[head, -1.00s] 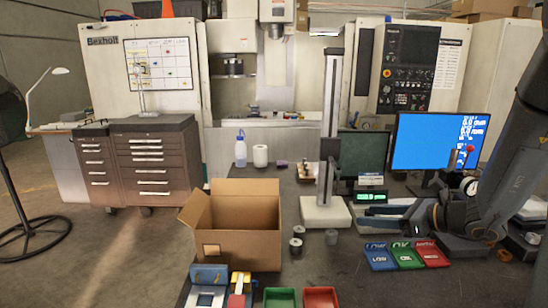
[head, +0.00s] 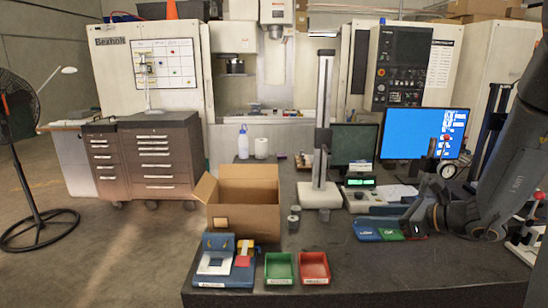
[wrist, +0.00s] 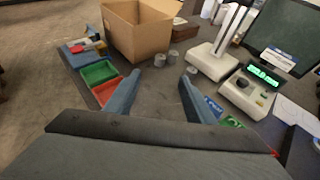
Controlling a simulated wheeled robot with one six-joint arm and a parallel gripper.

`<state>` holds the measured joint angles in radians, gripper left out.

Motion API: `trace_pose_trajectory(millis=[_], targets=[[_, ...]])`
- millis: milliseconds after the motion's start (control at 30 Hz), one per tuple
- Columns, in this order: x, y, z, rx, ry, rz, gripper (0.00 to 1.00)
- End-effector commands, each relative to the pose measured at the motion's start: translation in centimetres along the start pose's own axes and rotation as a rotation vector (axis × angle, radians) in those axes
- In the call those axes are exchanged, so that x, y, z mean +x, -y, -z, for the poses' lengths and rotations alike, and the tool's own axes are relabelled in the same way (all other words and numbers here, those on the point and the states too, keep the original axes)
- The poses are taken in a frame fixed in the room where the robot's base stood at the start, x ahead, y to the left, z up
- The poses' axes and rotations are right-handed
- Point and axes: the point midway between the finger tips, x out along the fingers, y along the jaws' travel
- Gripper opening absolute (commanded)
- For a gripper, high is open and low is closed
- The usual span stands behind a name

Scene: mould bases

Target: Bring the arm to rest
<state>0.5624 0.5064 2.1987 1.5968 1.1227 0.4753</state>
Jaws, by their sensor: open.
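My gripper (head: 392,217) is at the right of the table in the head view, on my dark arm that comes in from the right edge. In the wrist view my gripper (wrist: 155,92) shows two blue fingers set wide apart with nothing between them. It is open and empty, pointing left over the table in the head view. In that view it overlaps the blue, green and red labelled mats (head: 367,232), partly hiding them. Whether it touches them I cannot tell.
A cardboard box (head: 240,222) stands open on the table (head: 360,272). Green (head: 280,268) and red (head: 314,268) bins sit at the front, beside a blue fixture (head: 226,262). Several small grey cylinders (head: 293,222) stand near a height gauge (head: 320,190). Monitors (head: 413,133) stand behind. The front right table is clear.

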Motion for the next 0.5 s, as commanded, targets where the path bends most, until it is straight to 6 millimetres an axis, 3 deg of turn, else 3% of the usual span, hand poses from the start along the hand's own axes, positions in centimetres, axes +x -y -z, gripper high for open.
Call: trace_pose_trajectory(millis=[267,500], targets=[[1.4,-3.9,1.5,-0.116,-0.089,-0.109,0.49],[2.4,-8.9,4.0,-0.304,-0.211,-0.265,0.49]])
